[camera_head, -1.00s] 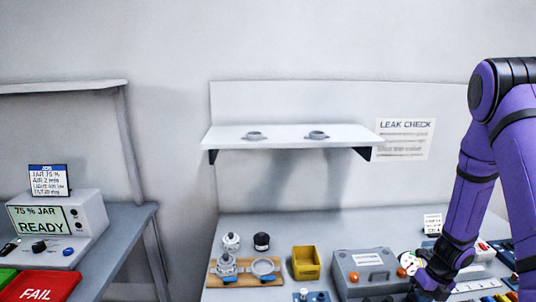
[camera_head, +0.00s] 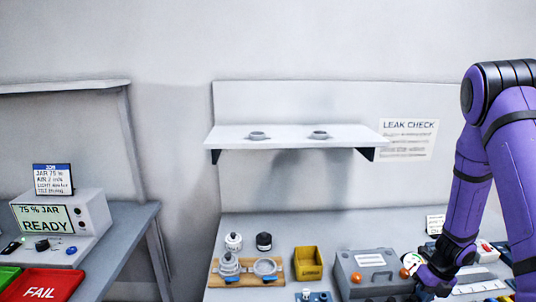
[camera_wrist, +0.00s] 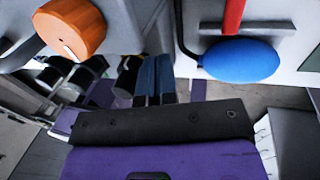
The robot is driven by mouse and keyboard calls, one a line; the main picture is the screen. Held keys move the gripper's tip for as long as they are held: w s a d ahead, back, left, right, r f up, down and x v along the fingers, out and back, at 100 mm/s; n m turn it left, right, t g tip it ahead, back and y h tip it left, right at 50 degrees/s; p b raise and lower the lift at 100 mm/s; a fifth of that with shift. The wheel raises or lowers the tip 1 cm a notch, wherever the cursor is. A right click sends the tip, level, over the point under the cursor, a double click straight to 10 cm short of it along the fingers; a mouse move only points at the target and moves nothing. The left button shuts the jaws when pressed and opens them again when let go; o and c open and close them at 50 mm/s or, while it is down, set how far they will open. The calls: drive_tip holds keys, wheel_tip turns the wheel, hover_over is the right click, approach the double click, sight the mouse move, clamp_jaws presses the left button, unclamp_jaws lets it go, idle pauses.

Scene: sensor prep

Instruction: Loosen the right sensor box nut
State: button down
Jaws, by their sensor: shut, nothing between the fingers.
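The grey sensor box (camera_head: 375,263) stands on the bench right of centre, with a white label on its lid. Its right orange nut (camera_head: 404,273) and left orange nut (camera_head: 355,277) sit on the near side. My gripper (camera_head: 422,290) is low beside the box's right end, close to the right nut, partly hidden by my wrist and the frame's lower edge. In the wrist view an orange nut (camera_wrist: 70,28) shows large at upper left, apart from the gripper fingers (camera_wrist: 154,75). The fingers are together and hold nothing. I cannot tell whether they touch anything.
A yellow bin (camera_head: 307,264) and a wooden board (camera_head: 225,279) with metal fittings stand left of the box. A shelf (camera_head: 290,133) hangs above. A blue rounded part (camera_wrist: 241,60) is at upper right in the wrist view. Small devices crowd the bench right of my arm.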

drive_tip(key=shift+a+v, duration=0.25)
drive_tip(key=shift+v, duration=0.7)
drive_tip(key=shift+a+v, duration=0.2)
drive_tip(key=shift+v, duration=0.75)
drive_tip(key=shift+a+v, duration=0.25)
drive_tip(key=shift+v, duration=0.7)
drive_tip(key=shift+r, duration=0.3)
drive_tip(key=s+a+r+n+t, duration=0.1)
drive_tip(key=a+r+n, duration=0.2)
drive_tip(key=r+n, duration=0.35)
drive_tip(key=s+a+r+n, duration=0.2)
drive_tip(key=a+r+n, duration=0.15)
drive_tip(key=r, duration=0.55)
drive_tip(key=s+a+r+n+t, duration=0.1)
drive_tip(key=a+r+n, duration=0.2)
drive_tip(key=r+n, duration=0.35)
drive_tip(key=s+a+r+n+t+h, duration=0.1)
drive_tip(key=s+a+r+n, duration=0.1)
drive_tip(key=s+r+n, duration=0.5)
drive_tip(key=s+a+r+n+t+h, duration=0.1)
drive_tip(key=s+a+r+n+t, duration=0.1)
drive_tip(key=s+r+n, duration=0.5)
drive_tip(key=s+n, duration=0.4)
drive_tip(key=n, duration=0.1)
drive_tip(key=shift+s+a+r+h, duration=0.3)
drive_tip(key=shift+a+r+h, duration=0.05)
drive_tip(key=shift+r+h, duration=0.05)
